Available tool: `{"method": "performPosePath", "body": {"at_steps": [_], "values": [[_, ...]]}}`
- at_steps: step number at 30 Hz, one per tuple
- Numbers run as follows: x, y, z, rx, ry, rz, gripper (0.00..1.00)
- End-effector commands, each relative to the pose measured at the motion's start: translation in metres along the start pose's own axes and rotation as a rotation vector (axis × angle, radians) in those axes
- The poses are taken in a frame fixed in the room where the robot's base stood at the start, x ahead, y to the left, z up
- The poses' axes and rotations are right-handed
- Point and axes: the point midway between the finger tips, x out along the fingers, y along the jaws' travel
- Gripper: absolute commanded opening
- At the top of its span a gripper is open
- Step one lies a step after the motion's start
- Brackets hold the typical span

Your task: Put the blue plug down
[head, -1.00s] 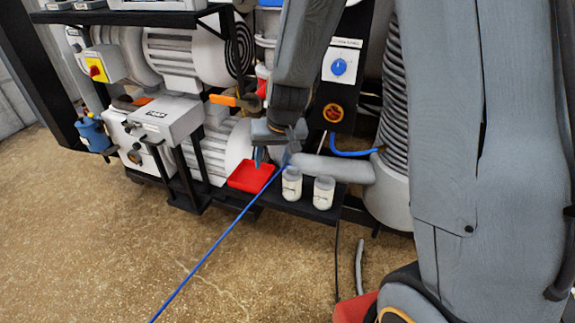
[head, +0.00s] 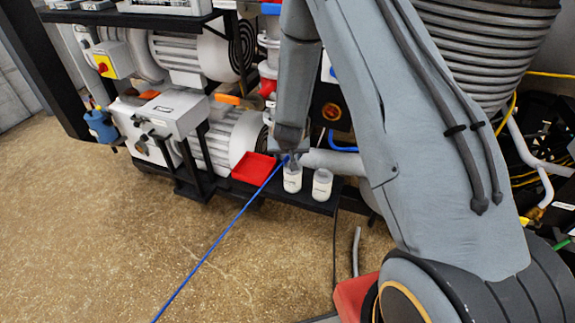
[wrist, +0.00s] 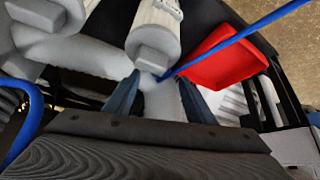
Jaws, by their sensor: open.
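The blue plug (head: 285,160) is the small end of a long blue cable (head: 207,255), beside the white jars on the black shelf. My gripper (head: 291,152) is close above it. In the wrist view my gripper (wrist: 160,88) has its two blue-grey fingers spread apart. The blue plug (wrist: 165,76) shows there between and just beyond the fingertips, small and dark. I cannot tell whether it touches a finger or what it rests on. The cable (wrist: 235,38) runs from it across the red tray.
A red tray (head: 253,167) lies left of the plug. Pumps (head: 220,140) fill the left back. Open floor (head: 90,230) lies in front.

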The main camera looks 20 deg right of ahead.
Motion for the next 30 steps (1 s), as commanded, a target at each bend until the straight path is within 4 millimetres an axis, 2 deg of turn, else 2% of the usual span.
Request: {"method": "performPosePath", "body": {"at_steps": [12, 21, 30], "values": [[0.045, 0.0, 0.001, 0.0, -0.001, 0.0, 0.5], [0.048, 0.0, 0.001, 0.0, -0.001, 0.0, 0.5], [0.048, 0.0, 0.001, 0.0, 0.0, 0.0, 0.02]]}}
